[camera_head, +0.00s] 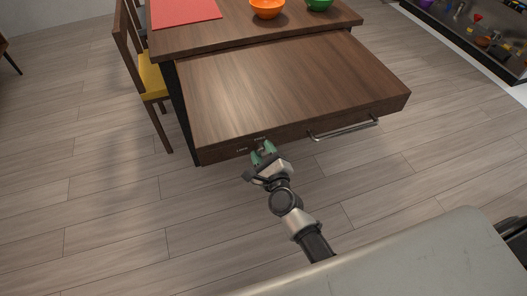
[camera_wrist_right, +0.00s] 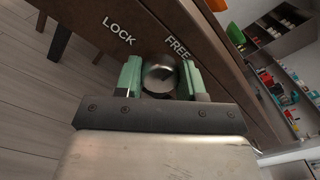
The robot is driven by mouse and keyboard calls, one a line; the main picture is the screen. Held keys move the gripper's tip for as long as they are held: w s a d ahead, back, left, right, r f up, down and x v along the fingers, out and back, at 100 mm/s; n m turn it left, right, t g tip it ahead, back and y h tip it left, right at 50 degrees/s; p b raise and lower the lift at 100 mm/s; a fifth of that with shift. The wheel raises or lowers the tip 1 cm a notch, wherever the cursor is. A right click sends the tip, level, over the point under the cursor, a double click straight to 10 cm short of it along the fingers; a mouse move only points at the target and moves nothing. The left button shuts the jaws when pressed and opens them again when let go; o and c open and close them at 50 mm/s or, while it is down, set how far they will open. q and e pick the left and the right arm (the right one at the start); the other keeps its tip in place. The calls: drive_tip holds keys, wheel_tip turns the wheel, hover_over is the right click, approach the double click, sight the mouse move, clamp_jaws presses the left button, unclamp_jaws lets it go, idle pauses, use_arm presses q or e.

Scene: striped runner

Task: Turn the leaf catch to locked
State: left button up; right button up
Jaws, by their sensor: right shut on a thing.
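The leaf catch is a round metal knob (camera_wrist_right: 160,74) on the front edge of the wooden leaf (camera_head: 290,85). In the right wrist view the labels LOCK (camera_wrist_right: 118,31) and FREE (camera_wrist_right: 178,47) are printed on the edge above it, LOCK to the left and FREE just above to the right. My right gripper (camera_head: 264,152) is at the catch, with its green fingers on either side of the knob, shut on it. In the head view the fingers mostly hide the knob. The knob's exact turn is hard to tell. My left gripper is not in view.
A metal bar handle (camera_head: 345,129) sits on the same front edge, to the right of the catch. An orange bowl (camera_head: 267,8), a green bowl (camera_head: 319,4) and a red mat (camera_head: 184,12) are on the table behind. A chair with a yellow seat (camera_head: 151,78) stands at left.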

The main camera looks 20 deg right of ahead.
drive_tip(key=n+p, duration=0.2)
drive_tip(key=n, duration=0.4)
drive_tip(key=n+p, duration=0.2)
drive_tip(key=n, duration=0.3)
drive_tip(key=shift+n+p, duration=0.3)
drive_tip(key=shift+p, duration=0.1)
drive_tip(key=n+p, duration=0.1)
drive_tip(key=n, duration=0.3)
drive_tip(key=shift+p, duration=0.3)
use_arm(q)
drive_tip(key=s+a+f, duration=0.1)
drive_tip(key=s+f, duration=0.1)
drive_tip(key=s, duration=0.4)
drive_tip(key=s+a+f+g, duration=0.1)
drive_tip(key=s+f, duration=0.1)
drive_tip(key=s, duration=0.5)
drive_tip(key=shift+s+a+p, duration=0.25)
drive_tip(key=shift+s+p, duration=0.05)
drive_tip(key=shift+p, duration=0.05)
use_arm(e)
drive_tip(key=shift+f+n, duration=0.15)
drive_tip(key=shift+n, duration=0.95)
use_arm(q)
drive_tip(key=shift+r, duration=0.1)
use_arm(e)
drive_tip(key=o, duration=0.9)
